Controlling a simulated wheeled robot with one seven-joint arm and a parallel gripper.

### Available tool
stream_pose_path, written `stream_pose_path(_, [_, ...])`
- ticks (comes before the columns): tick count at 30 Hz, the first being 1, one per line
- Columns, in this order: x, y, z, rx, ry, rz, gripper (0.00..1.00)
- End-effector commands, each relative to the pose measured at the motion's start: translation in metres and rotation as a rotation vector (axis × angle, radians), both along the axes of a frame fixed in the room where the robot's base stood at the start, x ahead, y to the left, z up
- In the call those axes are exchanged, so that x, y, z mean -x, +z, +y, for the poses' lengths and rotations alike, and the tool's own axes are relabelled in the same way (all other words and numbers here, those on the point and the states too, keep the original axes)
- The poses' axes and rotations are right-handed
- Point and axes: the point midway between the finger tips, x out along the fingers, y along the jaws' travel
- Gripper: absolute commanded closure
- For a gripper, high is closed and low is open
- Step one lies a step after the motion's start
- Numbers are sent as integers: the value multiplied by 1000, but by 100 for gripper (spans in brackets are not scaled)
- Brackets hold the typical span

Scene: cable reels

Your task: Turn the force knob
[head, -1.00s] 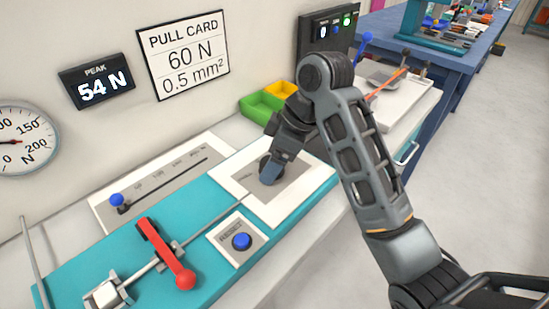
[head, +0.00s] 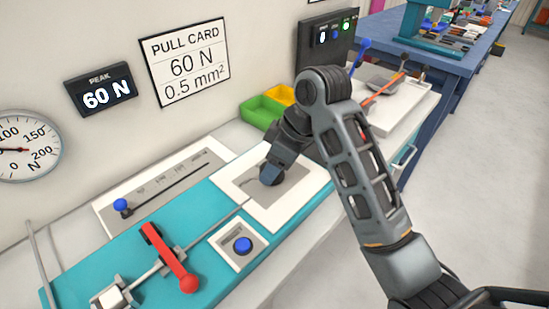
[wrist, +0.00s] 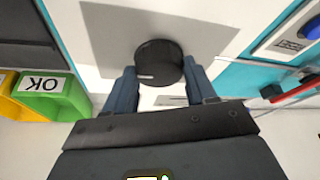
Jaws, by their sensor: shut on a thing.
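The force knob (wrist: 158,60) is a round black knob on a grey plate (wrist: 105,25); a light mark shows on its near side in the wrist view. My gripper (wrist: 158,78) has its two blue-grey fingers on either side of the knob, shut on it. In the head view my gripper (head: 272,172) reaches down to the knob over the white panel (head: 262,208), and hides part of the knob. The peak display (head: 106,94) reads 60 N. The pull card (head: 186,60) on the wall reads 60 N and 0.5 mm².
A red lever (head: 172,262), a blue button (head: 242,245) and a slider with a blue ball (head: 121,206) are left of my gripper. A dial gauge (head: 20,147) hangs on the wall. Green (head: 262,112) and yellow (head: 281,94) bins stand behind.

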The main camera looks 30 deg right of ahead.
Motion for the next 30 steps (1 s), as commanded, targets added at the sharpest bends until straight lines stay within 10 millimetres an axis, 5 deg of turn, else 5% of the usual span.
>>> stream_pose_path(7, [0, -1, 0, -1, -1, 2, 75])
stream_pose_path(8, [0, -1, 0, -1, -1, 2, 42])
stream_pose_path(15, [0, 0, 0, 0, -1, 1, 20])
stream_pose_path(24, [1, 4, -1, 0, -1, -1, 20])
stream_pose_path(30, [9, 33, -8, 1, -1, -3, 20])
